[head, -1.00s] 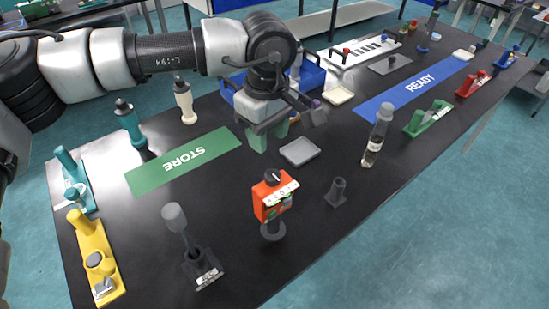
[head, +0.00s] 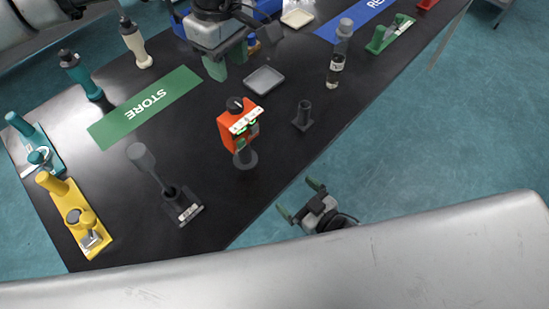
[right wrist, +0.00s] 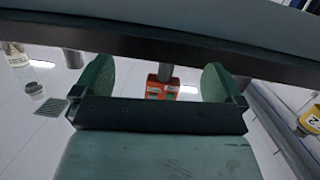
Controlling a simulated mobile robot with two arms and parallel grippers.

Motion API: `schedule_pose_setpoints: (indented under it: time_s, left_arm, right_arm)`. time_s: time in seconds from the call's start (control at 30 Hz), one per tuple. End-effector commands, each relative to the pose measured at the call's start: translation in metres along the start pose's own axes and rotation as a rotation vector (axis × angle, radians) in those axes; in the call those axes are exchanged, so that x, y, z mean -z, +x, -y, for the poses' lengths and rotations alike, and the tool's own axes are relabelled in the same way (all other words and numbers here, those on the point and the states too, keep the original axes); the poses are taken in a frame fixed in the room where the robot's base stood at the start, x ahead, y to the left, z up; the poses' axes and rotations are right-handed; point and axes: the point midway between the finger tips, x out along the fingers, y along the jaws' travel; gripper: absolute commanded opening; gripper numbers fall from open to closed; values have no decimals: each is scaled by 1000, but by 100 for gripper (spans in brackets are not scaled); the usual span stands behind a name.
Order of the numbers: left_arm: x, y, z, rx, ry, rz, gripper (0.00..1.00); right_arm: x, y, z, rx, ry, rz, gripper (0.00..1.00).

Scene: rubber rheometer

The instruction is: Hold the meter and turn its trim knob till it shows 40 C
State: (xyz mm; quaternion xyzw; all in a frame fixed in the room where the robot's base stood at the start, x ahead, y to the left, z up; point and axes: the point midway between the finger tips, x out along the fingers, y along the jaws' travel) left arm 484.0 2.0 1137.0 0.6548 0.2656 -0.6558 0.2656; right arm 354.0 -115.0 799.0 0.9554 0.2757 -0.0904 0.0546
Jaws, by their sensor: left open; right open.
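The orange meter (head: 227,132) stands upright on a round dark stand (head: 245,160) near the table's front edge. Its black trim knob (head: 235,104) is on top, with a white label strip and a small green-lit display on its face; the reading is too small to tell. My left gripper (head: 214,68) is open and empty above the table, behind and to the left of the meter. My right gripper (head: 300,202) is open and empty off the table's front edge, to the right of the meter. In the right wrist view the orange meter (right wrist: 162,88) shows beyond and between the open fingers (right wrist: 158,82).
A grey tray (head: 264,80) lies behind the meter. A dark empty holder (head: 302,117) and a clear bottle (head: 339,55) stand to its right. A grey-headed tool (head: 150,165) stands to its left. The green STORE mat (head: 146,107) lies further left.

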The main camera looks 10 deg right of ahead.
Motion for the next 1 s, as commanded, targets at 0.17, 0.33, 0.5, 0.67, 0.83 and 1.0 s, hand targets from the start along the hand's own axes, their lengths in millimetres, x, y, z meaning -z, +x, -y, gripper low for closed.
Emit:
schedule_pose_setpoints:
  time_s: [0.17, 0.33, 0.5, 0.67, 0.83, 1.0]
  left_arm:
    - [0, 0, 0, 0, 0, 0, 43]
    - [0, 0, 0, 0, 0, 0, 43]
    - [0, 0, 0, 0, 0, 0, 43]
    - [0, 0, 0, 0, 0, 0, 43]
    - [0, 0, 0, 0, 0, 0, 43]
    - [0, 0, 0, 0, 0, 0, 43]
  right_arm:
    - [84, 22, 9, 44, 18, -143, 100]
    - [127, 33, 14, 62, 40, -193, 100]
    - [141, 40, 16, 68, 48, -208, 100]
    - [146, 61, 16, 67, 49, -210, 100]
    - [153, 93, 18, 66, 48, -209, 100]
    - [158, 120, 20, 66, 49, -208, 100]
